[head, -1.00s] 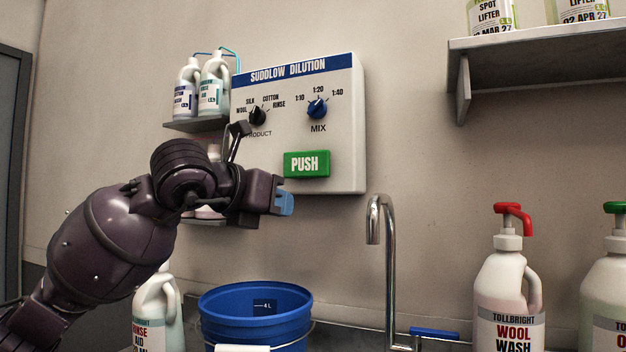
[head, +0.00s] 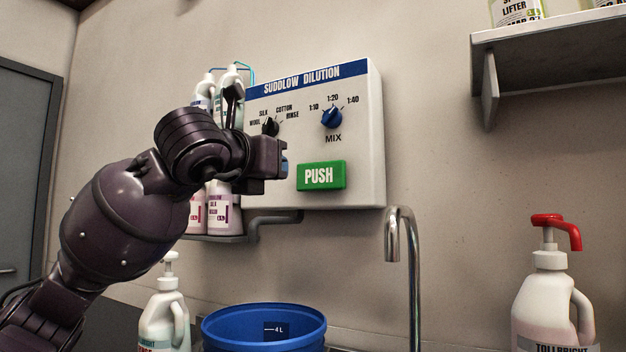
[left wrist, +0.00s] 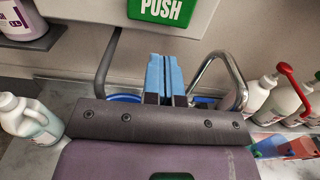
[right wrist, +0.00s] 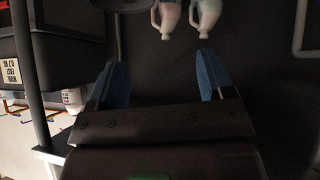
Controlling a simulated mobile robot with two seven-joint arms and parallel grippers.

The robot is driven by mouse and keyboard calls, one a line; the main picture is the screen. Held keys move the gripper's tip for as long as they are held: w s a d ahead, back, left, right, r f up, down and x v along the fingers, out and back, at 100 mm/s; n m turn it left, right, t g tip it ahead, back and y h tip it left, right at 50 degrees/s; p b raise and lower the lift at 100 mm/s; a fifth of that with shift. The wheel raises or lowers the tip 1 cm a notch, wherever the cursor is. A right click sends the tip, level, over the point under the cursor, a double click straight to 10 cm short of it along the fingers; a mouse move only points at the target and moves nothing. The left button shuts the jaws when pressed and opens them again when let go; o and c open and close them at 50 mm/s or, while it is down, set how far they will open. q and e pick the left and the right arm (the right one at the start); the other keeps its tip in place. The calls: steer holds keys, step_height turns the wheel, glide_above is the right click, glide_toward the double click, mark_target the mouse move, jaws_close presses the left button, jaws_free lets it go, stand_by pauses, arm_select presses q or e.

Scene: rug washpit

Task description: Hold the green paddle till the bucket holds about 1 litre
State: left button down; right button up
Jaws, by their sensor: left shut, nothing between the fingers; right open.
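The green paddle (head: 321,176), marked PUSH, is on the lower front of the white dilution box (head: 365,170). It also shows at the top of the left wrist view (left wrist: 162,8). My left gripper (head: 284,166) is shut and empty, just left of the paddle in the head view; I cannot see it touching. Its blue fingers are together in the left wrist view (left wrist: 165,75). The blue bucket (head: 265,325) stands below the box, with a 4 L mark inside; its water level is hidden. My right gripper (right wrist: 163,80) is open and empty, away from the box.
A metal tap (head: 402,250) rises right of the bucket. A white pump bottle (head: 165,315) stands left of it, and a red-topped pump bottle (head: 553,300) stands at the right. A wall shelf (head: 550,50) juts out at upper right. The wall between is clear.

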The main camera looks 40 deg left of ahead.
mark_target(318, 179)
arm_select(q)
steer(key=x, duration=1.2)
steer(key=shift+w+b, duration=0.3)
